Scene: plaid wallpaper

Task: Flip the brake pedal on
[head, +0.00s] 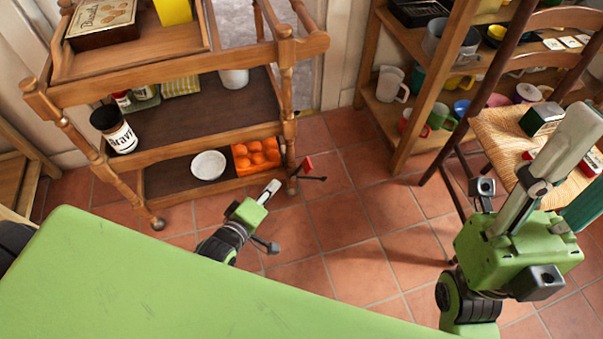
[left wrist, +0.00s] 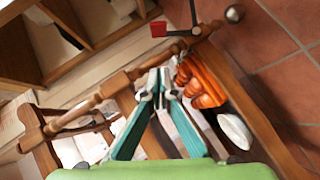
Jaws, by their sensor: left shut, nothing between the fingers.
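The brake pedal (head: 308,164) is a small red tab low on the right front leg of the wooden cart, by a dark rod near the floor. In the left wrist view the red pedal (left wrist: 158,29) shows at the top, above the fingertips. My left gripper (head: 272,187) is shut and empty. It is in front of the cart's lower right corner, to the left of and below the pedal in the head view, with a gap between. Its teal fingers (left wrist: 160,80) meet in the left wrist view. My right gripper (head: 578,140) is by the chair; its fingers are unclear.
The wooden cart (head: 205,159) holds a dark jar (head: 113,128), a white bowl (head: 208,165) and an orange crate (head: 257,155). A shelf of mugs (head: 392,84) and a chair with a woven seat (head: 500,130) stand at right. Tiled floor (head: 345,220) is clear between.

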